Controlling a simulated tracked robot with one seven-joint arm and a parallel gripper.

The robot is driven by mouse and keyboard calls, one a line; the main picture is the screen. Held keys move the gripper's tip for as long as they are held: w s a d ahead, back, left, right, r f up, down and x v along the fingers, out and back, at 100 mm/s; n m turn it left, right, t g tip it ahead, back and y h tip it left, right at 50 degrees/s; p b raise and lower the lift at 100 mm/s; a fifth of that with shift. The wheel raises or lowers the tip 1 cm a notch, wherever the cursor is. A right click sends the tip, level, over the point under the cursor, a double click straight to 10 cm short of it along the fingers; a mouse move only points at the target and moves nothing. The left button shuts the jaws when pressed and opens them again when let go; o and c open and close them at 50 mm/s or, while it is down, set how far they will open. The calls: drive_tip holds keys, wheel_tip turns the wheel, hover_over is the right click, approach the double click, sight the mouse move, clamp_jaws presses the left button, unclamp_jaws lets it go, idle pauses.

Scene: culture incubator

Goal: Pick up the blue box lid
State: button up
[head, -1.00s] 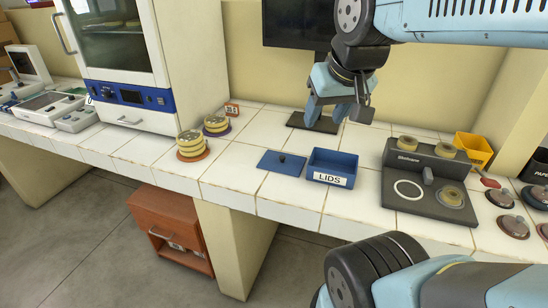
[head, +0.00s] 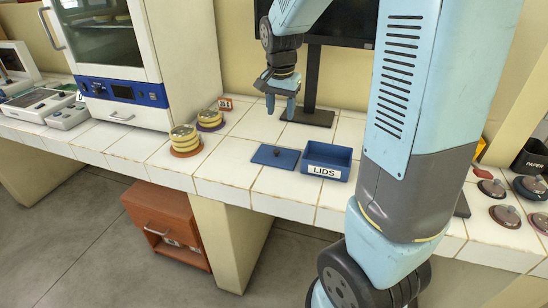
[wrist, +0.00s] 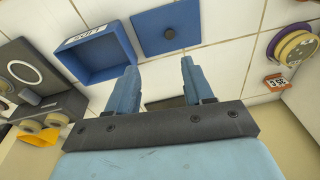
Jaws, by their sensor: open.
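The blue box lid (head: 275,157) is a flat blue plate with a small dark knob. It lies on the white tiled bench just left of the open blue box (head: 327,160) marked LIDS. My gripper (head: 281,108) is open and empty, above the bench behind the lid, with its fingers pointing down. In the wrist view the lid (wrist: 168,30) with its knob lies beyond the open fingers (wrist: 160,78), and the LIDS box (wrist: 95,52) is at its left. The fingers are apart from the lid.
Stacked dishes (head: 185,140) stand left of the lid, near the incubator (head: 112,60). A monitor (head: 340,22) on a stand is behind my gripper. Bare tiles lie around the lid.

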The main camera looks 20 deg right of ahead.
drive_tip(key=w+f+m, duration=0.1)
drive_tip(key=w+f, duration=0.2)
drive_tip(key=f, duration=0.1)
hover_over(276, 150)
drive_tip(key=s, duration=0.1)
drive_tip(key=f, duration=0.8)
drive_tip(key=shift+s+f, duration=0.1)
drive_tip(key=shift+s, duration=0.1)
drive_tip(key=shift+w+f, duration=0.25)
drive_tip(key=shift+f, duration=1.05)
drive_tip(key=shift+w+f, duration=0.25)
drive_tip(key=shift+f, duration=1.05)
clamp_jaws()
